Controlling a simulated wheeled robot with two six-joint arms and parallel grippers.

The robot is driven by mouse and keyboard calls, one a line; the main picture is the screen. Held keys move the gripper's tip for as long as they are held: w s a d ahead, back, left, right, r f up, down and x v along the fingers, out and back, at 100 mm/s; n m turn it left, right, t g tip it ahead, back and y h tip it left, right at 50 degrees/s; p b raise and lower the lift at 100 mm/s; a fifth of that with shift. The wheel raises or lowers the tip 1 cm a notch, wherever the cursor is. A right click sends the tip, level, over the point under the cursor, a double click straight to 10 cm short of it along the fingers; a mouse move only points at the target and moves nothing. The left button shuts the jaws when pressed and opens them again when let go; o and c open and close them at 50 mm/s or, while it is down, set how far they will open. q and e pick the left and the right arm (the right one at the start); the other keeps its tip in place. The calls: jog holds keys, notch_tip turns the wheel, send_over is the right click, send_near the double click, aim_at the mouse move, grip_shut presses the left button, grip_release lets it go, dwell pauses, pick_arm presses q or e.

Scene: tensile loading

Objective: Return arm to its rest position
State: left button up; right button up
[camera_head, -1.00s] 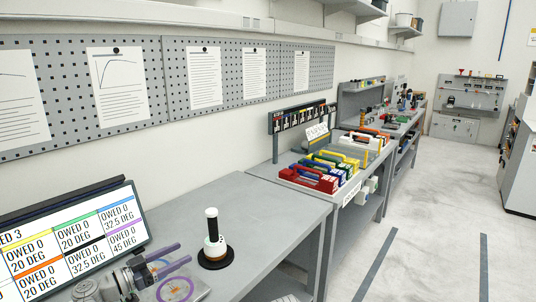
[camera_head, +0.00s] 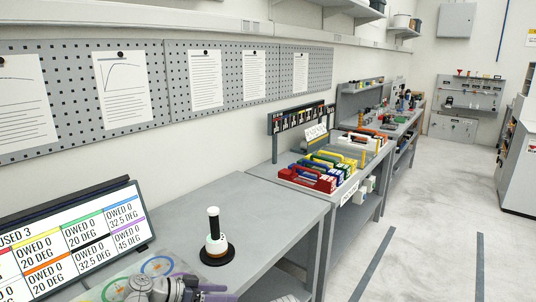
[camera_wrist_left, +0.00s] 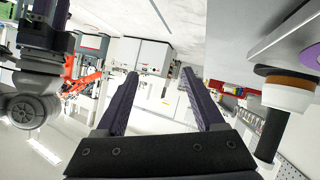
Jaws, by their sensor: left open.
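My left gripper (camera_head: 212,293) is at the bottom edge of the head view, partly cut off, with its purple-grey fingers pointing right. In the left wrist view, its two dark fingers (camera_wrist_left: 160,76) are spread apart with nothing between them. A black post on a round base (camera_head: 215,240), with a white and brown collar, stands upright on the grey bench beyond the gripper, apart from it. It also shows tilted at the right of the left wrist view (camera_wrist_left: 285,95).
A screen (camera_head: 75,240) stands at the bench's left, beside a mat with coloured rings (camera_head: 158,265). The grey bench (camera_head: 265,205) is clear behind the post. Several coloured holders (camera_head: 320,175) sit on a farther table. Open floor (camera_head: 430,230) lies to the right.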

pick_arm(q)
jog(key=s+d+f+n+g+y+p, duration=0.1)
jog(key=s+d+f+n+g+y, duration=0.1)
jog(key=s+y, duration=0.4)
jog(key=s+d+f+n+g+y+p, duration=0.2)
jog(key=s+d+f+g+y, duration=0.1)
jog(key=s+f+y, duration=0.3)
jog(key=shift+s+d+n+g+y+p, duration=0.3)
jog(key=shift+s+d+n+g+y, duration=0.15)
jog(key=shift+s+d, duration=0.45)
jog(key=shift+s+a+f, duration=0.1)
jog(key=shift+a, duration=0.05)
